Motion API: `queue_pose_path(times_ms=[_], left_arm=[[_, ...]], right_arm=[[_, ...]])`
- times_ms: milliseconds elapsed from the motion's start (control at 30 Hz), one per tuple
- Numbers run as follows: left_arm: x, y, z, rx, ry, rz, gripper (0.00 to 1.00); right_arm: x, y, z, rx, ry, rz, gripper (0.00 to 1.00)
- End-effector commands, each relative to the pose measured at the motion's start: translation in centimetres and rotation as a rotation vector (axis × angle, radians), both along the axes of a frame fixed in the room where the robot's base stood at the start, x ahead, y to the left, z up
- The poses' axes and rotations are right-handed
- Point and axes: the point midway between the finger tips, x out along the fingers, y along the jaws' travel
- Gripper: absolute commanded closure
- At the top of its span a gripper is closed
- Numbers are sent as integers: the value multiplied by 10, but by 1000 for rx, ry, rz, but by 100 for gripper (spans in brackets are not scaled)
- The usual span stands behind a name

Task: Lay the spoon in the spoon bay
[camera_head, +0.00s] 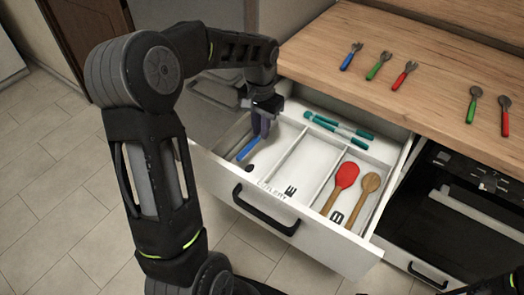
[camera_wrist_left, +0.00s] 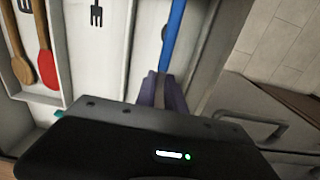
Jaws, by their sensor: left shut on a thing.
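My left gripper (camera_head: 262,128) reaches down into the left bay of the open drawer and is shut on the spoon (camera_head: 248,148). Only the spoon's blue handle shows; its other end is hidden by the gripper. In the left wrist view the blue handle (camera_wrist_left: 173,35) runs up from between the purple fingers (camera_wrist_left: 163,90). The spoon bay (camera_head: 235,138) is the leftmost compartment, with a dark oval mark on its floor beside the handle. I cannot tell whether the handle touches the floor. My right gripper is out of view.
The bay to the right has a fork mark (camera_head: 290,190). Teal-handled utensils (camera_head: 338,130) lie at the drawer's back; a red spoon (camera_head: 346,176) and a wooden spoon (camera_head: 370,184) fill the right bay. Several small utensils lie on the wooden counter (camera_head: 430,75). An oven (camera_head: 450,215) stands right.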

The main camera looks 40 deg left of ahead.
Motion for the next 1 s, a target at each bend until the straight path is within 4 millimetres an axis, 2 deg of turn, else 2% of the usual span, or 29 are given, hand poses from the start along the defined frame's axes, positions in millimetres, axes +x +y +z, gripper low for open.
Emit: queue_pose_path(times_ms=[100, 233, 600, 833, 1000], left_arm=[[-1, 0, -24, -2, 4, 1, 100], [0, 0, -42, -1, 2, 1, 100], [0, 0, -48, 0, 0, 0, 100], [-1, -1, -77, -2, 3, 1, 100], [0, 0, -84, 0, -1, 1, 100]], right_arm=[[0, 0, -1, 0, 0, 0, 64], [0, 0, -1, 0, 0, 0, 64], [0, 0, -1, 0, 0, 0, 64], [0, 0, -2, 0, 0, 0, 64], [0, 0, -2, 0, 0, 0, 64]])
